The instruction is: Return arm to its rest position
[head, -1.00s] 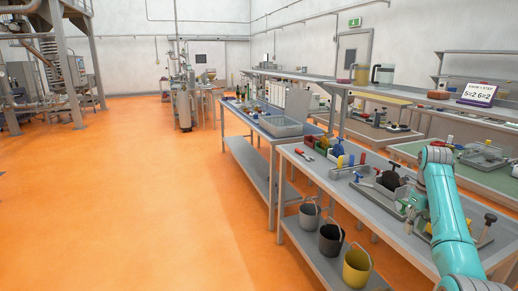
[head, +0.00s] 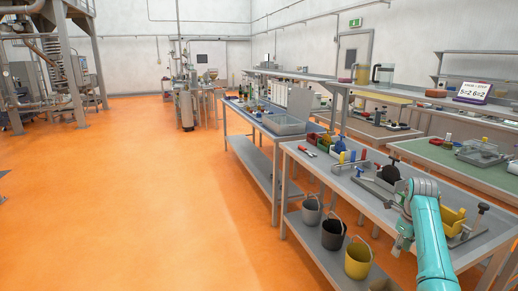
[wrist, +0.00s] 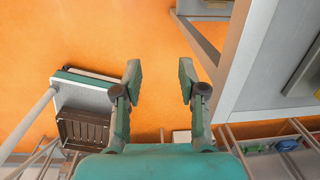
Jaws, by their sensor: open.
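My teal arm (head: 431,240) shows at the lower right of the head view, bent at the edge of the near workbench (head: 330,172). The end of my gripper (head: 402,240) hangs at the front edge of that bench and is partly hidden by the arm. In the wrist view my gripper (wrist: 160,75) is open, its two fingers well apart. Nothing is between the fingers; only orange floor shows behind them.
A yellow bin (head: 452,220) and a black-knobbed fixture (head: 390,173) stand on the bench near my arm. A yellow bucket (head: 358,262) and a dark bucket (head: 332,234) stand on its lower shelf. The orange floor (head: 150,210) to the left is clear.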

